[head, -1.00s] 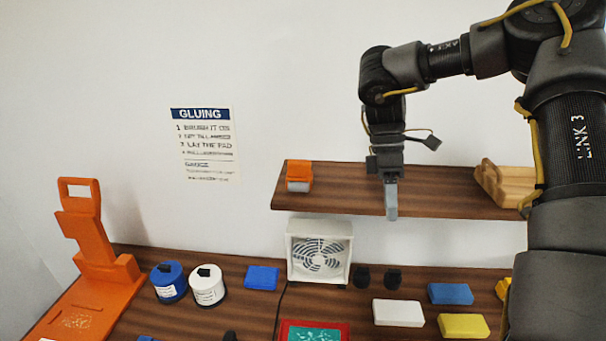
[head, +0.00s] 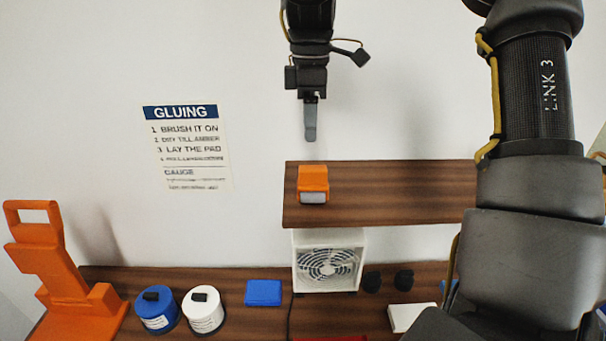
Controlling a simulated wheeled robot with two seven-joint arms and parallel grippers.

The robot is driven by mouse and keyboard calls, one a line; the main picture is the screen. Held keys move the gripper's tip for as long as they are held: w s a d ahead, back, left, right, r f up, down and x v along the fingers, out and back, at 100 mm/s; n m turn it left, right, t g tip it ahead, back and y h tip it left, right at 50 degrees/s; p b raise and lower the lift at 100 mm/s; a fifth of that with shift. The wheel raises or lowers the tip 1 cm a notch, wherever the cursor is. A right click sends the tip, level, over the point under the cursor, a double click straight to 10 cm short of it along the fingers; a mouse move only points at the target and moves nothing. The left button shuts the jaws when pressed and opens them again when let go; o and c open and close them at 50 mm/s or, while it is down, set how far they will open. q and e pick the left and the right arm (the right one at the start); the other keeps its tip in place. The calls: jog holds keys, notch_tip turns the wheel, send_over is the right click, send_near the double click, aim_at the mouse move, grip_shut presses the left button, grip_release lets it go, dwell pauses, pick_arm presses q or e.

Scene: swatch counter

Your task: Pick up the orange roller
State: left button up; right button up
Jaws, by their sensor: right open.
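The orange roller (head: 313,180) sits on the left end of the raised wooden shelf, with a pale grey lower front. My right gripper (head: 310,122) hangs in the air above the roller, pointing down, with a clear gap between its fingertips and the roller. It is open and empty; from this side its fingers overlap in the picture. My left gripper is not in view.
The wooden shelf (head: 400,207) is clear right of the roller until my arm hides it. Below are a white fan (head: 329,284), a blue block (head: 263,292), a blue pot (head: 157,318), a white pot (head: 203,318) and an orange stand (head: 50,262).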

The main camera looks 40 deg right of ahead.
aim_at(313, 168)
jog(key=f, duration=0.1)
jog(key=s+f, duration=0.1)
jog(key=f, duration=0.1)
jog(key=shift+s+a+f+b, duration=0.1)
jog(key=shift+s+f+b, duration=0.15)
jog(key=shift+b, duration=0.15)
jog(key=shift+w+f, duration=0.65)
jog(key=shift+f, duration=0.35)
jog(key=shift+s+f, duration=0.2)
jog(key=shift+s, duration=0.05)
jog(key=f+p, duration=0.1)
jog(key=f, duration=0.1)
jog(key=f+p, duration=0.1)
jog(key=f, duration=0.1)
jog(key=shift+s+d+f+p, duration=0.1)
jog(key=shift+s+d+p, duration=0.1)
jog(key=shift+p, duration=0.2)
jog(key=shift+w+f, duration=0.1)
jog(key=shift+f, duration=0.15)
jog(key=shift+c, duration=1)
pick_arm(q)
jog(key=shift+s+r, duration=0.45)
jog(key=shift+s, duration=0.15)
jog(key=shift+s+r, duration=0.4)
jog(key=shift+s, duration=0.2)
pick_arm(e)
grip_shut()
